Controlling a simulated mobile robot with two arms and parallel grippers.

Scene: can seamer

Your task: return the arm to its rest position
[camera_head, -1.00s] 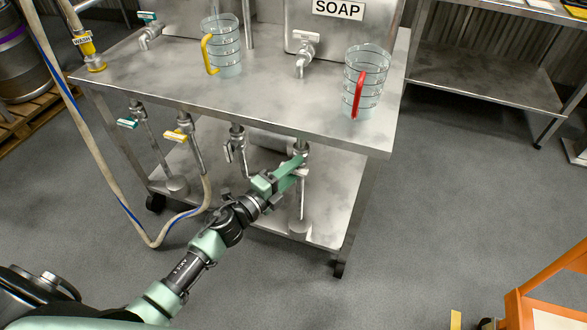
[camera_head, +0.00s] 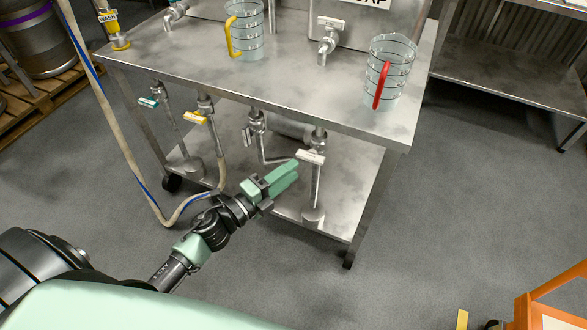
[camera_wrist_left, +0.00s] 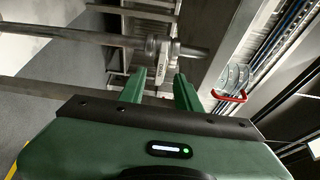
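My left gripper (camera_head: 292,172) is in front of the metal cart's lower part in the head view. The white-handled valve (camera_head: 311,156) hangs under the cart top, just beyond and right of the fingertips, with a gap that is hard to judge. In the left wrist view the valve (camera_wrist_left: 163,52) shows beyond the fingertips (camera_wrist_left: 160,80), in line with the space between them. My left arm reaches up from the lower left. My right gripper is in neither view.
The metal cart top (camera_head: 300,85) holds a yellow-handled jug (camera_head: 250,38) and a red-handled jug (camera_head: 398,75). A hose (camera_head: 120,150) loops down at its left. An orange frame (camera_head: 545,290) stands lower right. The grey floor (camera_head: 450,220) between is clear.

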